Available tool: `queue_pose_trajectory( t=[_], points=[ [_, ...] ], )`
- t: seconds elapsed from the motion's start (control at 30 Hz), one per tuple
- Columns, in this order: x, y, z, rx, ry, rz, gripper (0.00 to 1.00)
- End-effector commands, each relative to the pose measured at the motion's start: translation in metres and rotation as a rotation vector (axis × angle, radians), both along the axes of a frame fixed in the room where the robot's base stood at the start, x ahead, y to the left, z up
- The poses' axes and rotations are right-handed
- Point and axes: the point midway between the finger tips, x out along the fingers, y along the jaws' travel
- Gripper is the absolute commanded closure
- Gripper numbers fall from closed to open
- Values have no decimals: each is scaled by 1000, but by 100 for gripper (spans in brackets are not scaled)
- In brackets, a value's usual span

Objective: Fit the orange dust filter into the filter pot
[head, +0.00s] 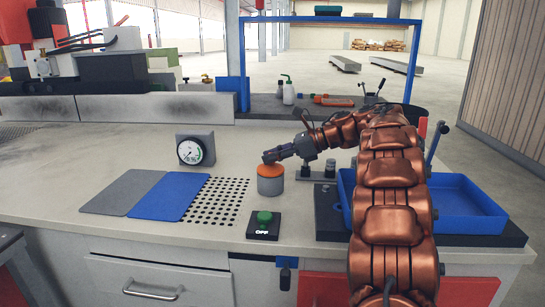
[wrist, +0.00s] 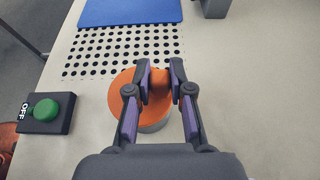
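The orange dust filter (head: 270,171) is a round disc with a raised knob. It is at the top of the grey filter pot (head: 270,187), which stands upright on the bench. In the wrist view the filter (wrist: 125,100) covers most of the pot, and a grey strip of the pot (wrist: 157,127) shows below it. I cannot tell how deep the filter sits. My gripper (head: 270,157) comes in from the right above the pot. In the wrist view my gripper's fingertips (wrist: 160,80) are closed on both sides of the filter's knob.
A green-button OFF box (head: 264,226) stands in front of the pot. A perforated patch (head: 217,203), a blue mat (head: 168,198) and a gauge (head: 195,150) lie to the left. A blue tray (head: 465,226) is at the right, with small metal fittings (head: 317,172) nearer the pot.

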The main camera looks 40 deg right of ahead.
Motion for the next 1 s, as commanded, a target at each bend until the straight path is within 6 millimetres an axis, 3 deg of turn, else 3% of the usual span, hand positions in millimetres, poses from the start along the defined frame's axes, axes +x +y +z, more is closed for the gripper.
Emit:
queue_pose_trajectory(
  t=[0.23,0.63,1.0],
  points=[
    [0,0,0,1,1,1,52],
    [-3,-5,2,0,0,-1,52],
    [-40,-48,25,-1,-2,-2,52]
  ],
)
